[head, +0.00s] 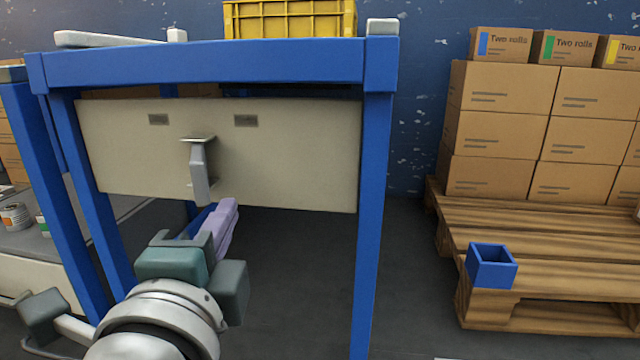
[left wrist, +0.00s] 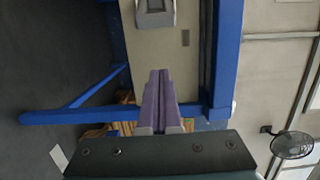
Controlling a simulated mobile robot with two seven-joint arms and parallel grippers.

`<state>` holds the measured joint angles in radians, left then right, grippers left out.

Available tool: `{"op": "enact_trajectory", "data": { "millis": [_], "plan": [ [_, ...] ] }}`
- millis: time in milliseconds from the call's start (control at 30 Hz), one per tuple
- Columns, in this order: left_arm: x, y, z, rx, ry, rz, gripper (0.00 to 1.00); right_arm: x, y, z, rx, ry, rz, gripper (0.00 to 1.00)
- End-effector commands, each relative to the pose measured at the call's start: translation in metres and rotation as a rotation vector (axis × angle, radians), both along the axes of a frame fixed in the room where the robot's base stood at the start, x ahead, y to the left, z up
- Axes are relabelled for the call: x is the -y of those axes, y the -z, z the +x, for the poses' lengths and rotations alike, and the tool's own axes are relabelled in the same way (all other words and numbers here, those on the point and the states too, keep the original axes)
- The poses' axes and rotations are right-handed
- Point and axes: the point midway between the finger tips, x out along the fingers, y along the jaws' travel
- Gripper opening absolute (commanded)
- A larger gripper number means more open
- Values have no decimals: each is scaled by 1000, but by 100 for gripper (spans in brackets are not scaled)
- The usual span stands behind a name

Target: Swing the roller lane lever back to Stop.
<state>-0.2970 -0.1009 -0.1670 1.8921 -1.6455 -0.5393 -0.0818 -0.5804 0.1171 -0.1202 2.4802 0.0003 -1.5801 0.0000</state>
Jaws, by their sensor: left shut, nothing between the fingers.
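The grey lever (head: 200,172) hangs from a small bracket on the beige panel (head: 300,165) of the blue frame. Its lower end points down. Two small dark plates, left (head: 158,119) and right (head: 246,121) of the lever's top, are too small to read. My left gripper (head: 228,207), with purple fingers, is shut and empty, below and slightly right of the lever's lower end in the head view. In the left wrist view the shut fingers (left wrist: 159,76) point toward the lever (left wrist: 155,14), with a visible gap. My right gripper is not in view.
The blue frame's right post (head: 369,220) and left posts stand either side of the panel. A yellow crate (head: 290,18) sits on top. At right, a wooden pallet (head: 540,230) bears cardboard boxes (head: 500,90) and a blue open box (head: 491,268). Floor between is clear.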

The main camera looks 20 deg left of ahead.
Motion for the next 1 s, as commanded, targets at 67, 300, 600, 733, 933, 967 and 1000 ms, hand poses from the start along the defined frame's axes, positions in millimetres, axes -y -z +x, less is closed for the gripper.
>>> {"op": "enact_trajectory", "data": {
  "millis": [67, 300, 600, 733, 933, 967, 1000],
  "plan": [
    [-1, 0, 1, 0, 0, 0, 0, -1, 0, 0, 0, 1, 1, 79],
    [-12, -1, 28, 4, -1, -1, 0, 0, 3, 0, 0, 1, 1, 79],
    [-36, 1, 81, 3, -1, 1, 0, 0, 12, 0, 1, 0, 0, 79],
    [-47, 0, 88, -2, -2, 1, 0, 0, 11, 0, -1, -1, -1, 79],
    [-63, 0, 71, -1, -1, 1, 0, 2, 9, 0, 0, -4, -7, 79],
    [-65, 0, 69, -1, -1, 0, 0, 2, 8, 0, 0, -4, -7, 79],
    [-67, 0, 67, 0, -1, 0, 0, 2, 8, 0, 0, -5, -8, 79]
  ]
}}
